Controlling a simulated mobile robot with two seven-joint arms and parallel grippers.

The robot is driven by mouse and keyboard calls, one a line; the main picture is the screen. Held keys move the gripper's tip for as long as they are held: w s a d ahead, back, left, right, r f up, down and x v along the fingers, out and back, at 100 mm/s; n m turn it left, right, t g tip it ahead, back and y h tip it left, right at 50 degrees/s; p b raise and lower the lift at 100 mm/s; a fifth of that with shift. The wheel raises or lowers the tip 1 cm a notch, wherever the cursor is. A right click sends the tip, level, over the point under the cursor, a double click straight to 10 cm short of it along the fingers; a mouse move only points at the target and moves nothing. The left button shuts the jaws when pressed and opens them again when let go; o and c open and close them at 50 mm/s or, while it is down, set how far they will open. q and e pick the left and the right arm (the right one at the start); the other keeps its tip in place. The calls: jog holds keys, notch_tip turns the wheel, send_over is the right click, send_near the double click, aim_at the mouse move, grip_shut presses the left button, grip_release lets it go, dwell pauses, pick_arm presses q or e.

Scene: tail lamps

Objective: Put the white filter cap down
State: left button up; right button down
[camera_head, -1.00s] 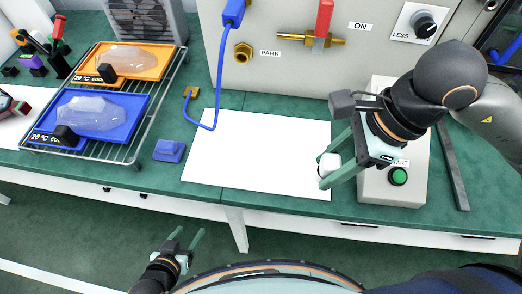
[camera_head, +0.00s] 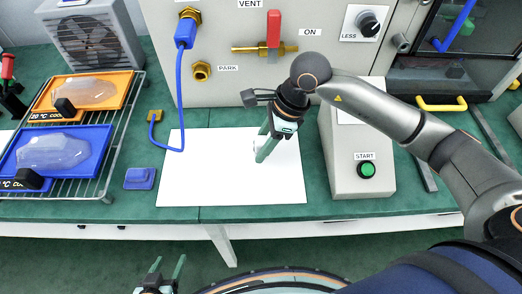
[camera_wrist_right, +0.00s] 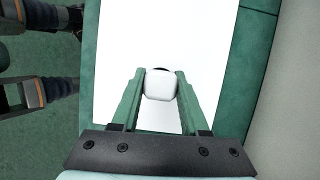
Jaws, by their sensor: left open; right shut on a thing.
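The white filter cap (camera_wrist_right: 160,84) sits between the two green fingers of my right gripper (camera_wrist_right: 160,88) in the right wrist view. In the head view my right gripper (camera_head: 262,152) is over the right half of a white sheet (camera_head: 195,185); the cap is nearly lost against the white there. A thin dark edge shows behind the cap. I cannot tell whether the cap touches the sheet. My left gripper (camera_head: 167,264) is open and empty, low in front of the bench.
The grey START box (camera_head: 350,180) stands right of the sheet. A blue block (camera_head: 140,178) lies to its left, beside a wire rack (camera_head: 103,170) with orange (camera_head: 120,98) and blue (camera_head: 92,143) trays. The grey panel with a red-handled valve (camera_head: 273,30) stands behind. Most of the sheet is clear.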

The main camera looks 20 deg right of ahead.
jog(key=shift+w+f, duration=0.15)
jog(key=shift+f, duration=1.75)
jog(key=shift+c, duration=2.1)
grip_release()
jog(key=shift+r, duration=0.1)
jog(key=shift+r+p, duration=0.2)
jog(key=shift+p, duration=0.15)
jog(key=v, duration=1.1)
jog(key=shift+d+r+b, duration=0.2)
jog(key=shift+r+b, duration=0.15)
